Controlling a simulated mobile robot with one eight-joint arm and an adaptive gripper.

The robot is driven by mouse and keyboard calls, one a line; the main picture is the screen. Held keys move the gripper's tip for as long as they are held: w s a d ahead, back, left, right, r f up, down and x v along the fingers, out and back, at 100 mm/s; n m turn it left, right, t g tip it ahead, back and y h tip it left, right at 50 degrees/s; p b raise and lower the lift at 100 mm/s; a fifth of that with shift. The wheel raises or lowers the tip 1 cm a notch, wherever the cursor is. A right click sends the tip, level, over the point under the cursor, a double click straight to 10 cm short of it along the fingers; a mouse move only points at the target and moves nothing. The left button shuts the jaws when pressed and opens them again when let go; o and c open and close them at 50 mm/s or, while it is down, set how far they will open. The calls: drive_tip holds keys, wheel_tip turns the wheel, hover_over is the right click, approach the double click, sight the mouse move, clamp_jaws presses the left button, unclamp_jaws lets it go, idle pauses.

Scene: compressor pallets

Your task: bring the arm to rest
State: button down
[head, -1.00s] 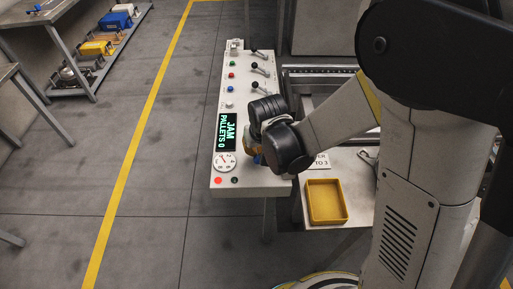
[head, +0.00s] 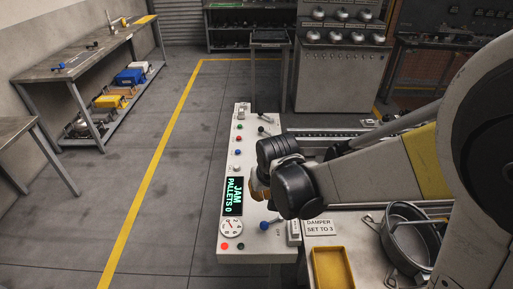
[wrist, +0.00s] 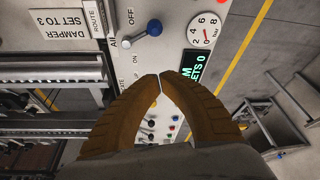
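My gripper (wrist: 159,75) shows in the wrist view with its two brown ridged fingers brought together at the tips, with nothing seen between them. In the head view my gripper (head: 258,190) hangs over the white control panel (head: 232,257), mostly hidden behind my dark wrist joint. The panel also shows in the wrist view, with a blue-knobbed lever (wrist: 154,28) just beyond the fingertips. The fingers look apart from this lever. My arm is bent and reaches in from the right.
The panel carries a green display (head: 234,196) reading "JAM PALLETS 0", a gauge (head: 231,228), and several knobs. A yellow tray (head: 333,268) and a metal pan (head: 408,236) lie right of it. A workbench (head: 88,62) stands left. The floor between is clear.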

drive_tip(key=s+d+r+m+t, duration=0.2)
drive_tip(key=s+d+r+t, duration=0.1)
drive_tip(key=s+d+r, duration=1)
drive_tip(key=shift+s+d+h, duration=0.4)
drive_tip(key=shift+s+d, duration=0.45)
drive_tip(key=shift+s, duration=0.2)
